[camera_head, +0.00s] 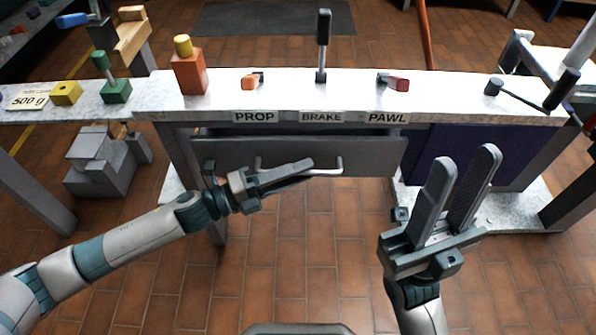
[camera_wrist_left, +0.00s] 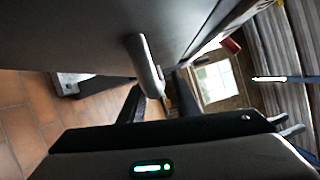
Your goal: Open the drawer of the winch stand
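The winch stand (camera_head: 450,110) is a long white-topped bench with PROP, BRAKE and PAWL labels on its front edge. In the left wrist view the handle (camera_wrist_left: 144,62) reaches down toward the space between my two dark fingertips, which stand apart. I cannot tell if they touch it. My right gripper (camera_head: 464,158) is open and empty, pointing up, right of the drawer.
On the top are an orange block with a yellow knob (camera_head: 188,72), an upright black lever (camera_head: 322,48) and a red-ended lever (camera_head: 396,83). A dark blue panel (camera_head: 475,155) is behind my right gripper. The tiled floor before the drawer is clear apart from my arms.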

